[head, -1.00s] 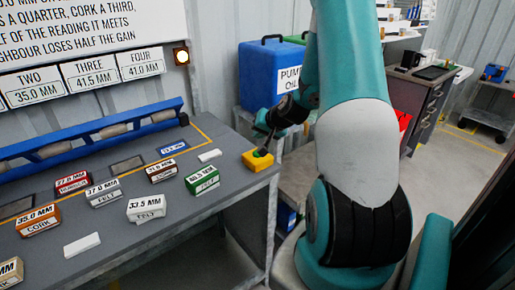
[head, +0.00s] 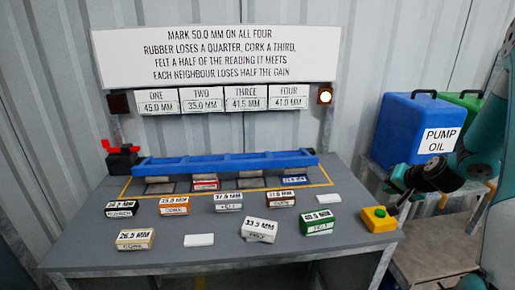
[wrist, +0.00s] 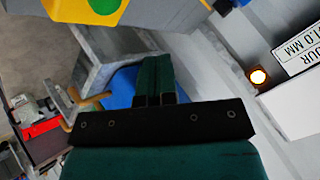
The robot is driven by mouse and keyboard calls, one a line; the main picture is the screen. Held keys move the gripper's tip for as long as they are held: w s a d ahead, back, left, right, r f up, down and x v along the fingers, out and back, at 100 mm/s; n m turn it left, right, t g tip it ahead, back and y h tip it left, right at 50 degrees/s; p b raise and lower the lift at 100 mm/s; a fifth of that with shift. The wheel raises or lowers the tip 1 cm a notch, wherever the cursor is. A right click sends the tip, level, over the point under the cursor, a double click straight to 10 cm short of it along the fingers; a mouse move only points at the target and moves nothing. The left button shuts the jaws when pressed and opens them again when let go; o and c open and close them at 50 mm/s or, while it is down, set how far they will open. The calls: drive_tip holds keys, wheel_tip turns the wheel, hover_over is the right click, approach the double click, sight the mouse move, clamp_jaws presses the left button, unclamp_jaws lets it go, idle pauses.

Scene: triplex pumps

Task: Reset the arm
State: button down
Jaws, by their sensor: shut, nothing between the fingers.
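My gripper (head: 394,207) is at the right end of the workbench, beside and above a yellow box with a green button (head: 379,219). In the wrist view my gripper (wrist: 154,78) has its two green fingers together with nothing between them. The yellow box (wrist: 75,10) shows at the top of that view, apart from the fingers. My arm comes in from the right edge of the head view, its upper part out of frame.
The workbench (head: 215,255) holds several labelled blocks, plain white pieces and a blue rail (head: 225,163) at the back. A blue PUMP OIL container (head: 405,125) and a green one (head: 463,100) stand on the right. A lamp (head: 325,95) is lit beside the wall signs.

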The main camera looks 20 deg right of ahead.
drive_tip(key=s+a+r+n+g+y, duration=0.1)
drive_tip(key=a+r+n+g+y, duration=0.3)
drive_tip(key=a, duration=1.1)
drive_tip(key=a+r+n+y, duration=0.2)
drive_tip(key=a+r+n, duration=0.45)
drive_tip(key=a, duration=0.75)
drive_tip(key=s+a+r+n+g, duration=0.2)
drive_tip(key=s+a, duration=0.4)
drive_tip(key=s, duration=0.3)
drive_tip(key=s+a+r+n+g, duration=0.3)
drive_tip(key=s+a+n, duration=0.2)
drive_tip(key=s, duration=0.5)
drive_tip(key=shift+a+h, duration=0.3)
drive_tip(key=shift+a, duration=0.7)
